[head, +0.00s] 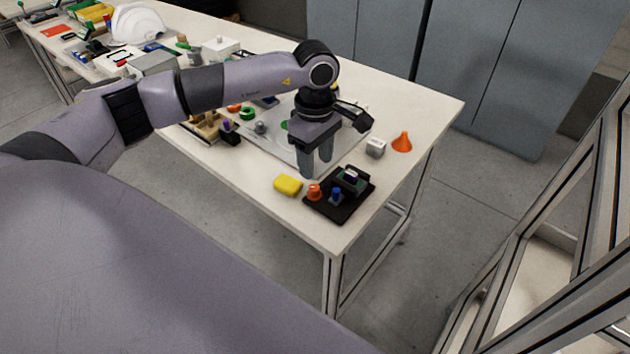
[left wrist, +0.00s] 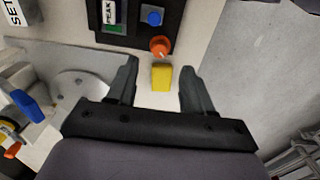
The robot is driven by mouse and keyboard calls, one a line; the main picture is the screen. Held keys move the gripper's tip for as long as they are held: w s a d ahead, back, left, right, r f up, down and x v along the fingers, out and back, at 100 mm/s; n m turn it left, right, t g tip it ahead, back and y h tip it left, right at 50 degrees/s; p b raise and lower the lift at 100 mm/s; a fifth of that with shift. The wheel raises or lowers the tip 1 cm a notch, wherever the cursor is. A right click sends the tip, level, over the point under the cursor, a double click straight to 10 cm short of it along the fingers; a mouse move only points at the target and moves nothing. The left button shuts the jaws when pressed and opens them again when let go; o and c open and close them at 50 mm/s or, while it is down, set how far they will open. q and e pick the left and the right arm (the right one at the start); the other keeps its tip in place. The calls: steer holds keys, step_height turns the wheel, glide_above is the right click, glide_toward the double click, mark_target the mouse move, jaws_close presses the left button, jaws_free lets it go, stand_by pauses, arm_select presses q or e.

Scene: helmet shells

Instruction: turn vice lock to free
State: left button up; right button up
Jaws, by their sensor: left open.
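I cannot tell for certain which part is the vice lock. A blue lever-like part (left wrist: 30,106) with yellow and orange pieces beside it shows at the left edge of the left wrist view. My left gripper (head: 316,167) points down over the near end of the table, open and empty. In the left wrist view its fingers (left wrist: 158,72) are apart, with a yellow block (left wrist: 162,77) showing between them, also in the head view (head: 288,185). A black panel (head: 341,207) beside it carries an orange knob (head: 314,191), a blue knob (head: 336,194) and a small display. My right gripper is out of view.
A grey metal plate (head: 272,142) lies behind my gripper, partly hidden by it. A white block (head: 376,147) and an orange cone (head: 402,141) stand to the right. A white helmet shell (head: 138,24) and clutter fill the far end. The table's right side is mostly clear.

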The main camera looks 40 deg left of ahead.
mark_target(315, 188)
arm_select(q)
steer(key=shift+a+f, duration=0.15)
steer(key=shift+f, duration=0.15)
steer(key=shift+f+p, duration=0.45)
steer(key=shift+f, duration=2.75)
jaws_close()
